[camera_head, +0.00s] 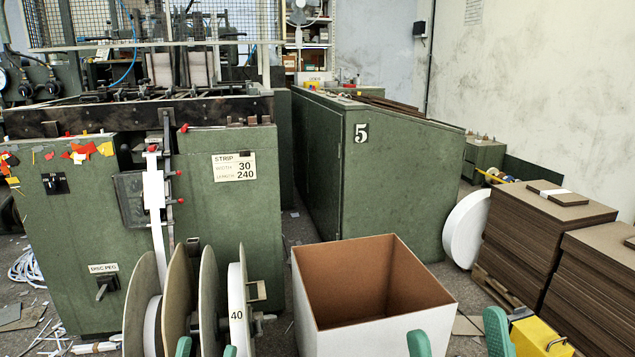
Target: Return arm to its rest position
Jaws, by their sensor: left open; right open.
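My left gripper (207,349) shows only as two green fingertips at the bottom edge, in front of the upright discs. Its fingers are apart, with nothing seen between them. My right gripper (458,338) shows as two green fingertips at the bottom, by the lower right corner of the open box. They are wide apart with nothing seen held. The rest of both arms is out of view, so their pose is hidden. The open box (352,340) is white outside and brown inside; the part of its inside in view is empty.
Upright discs (208,300) stand before the green feeder machine (225,210), a white strip running up from them. A green cabinet (385,180) marked 5 stands behind the box. Stacked brown boards (530,240) and a yellow object (537,338) are at right. Scraps litter the left floor.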

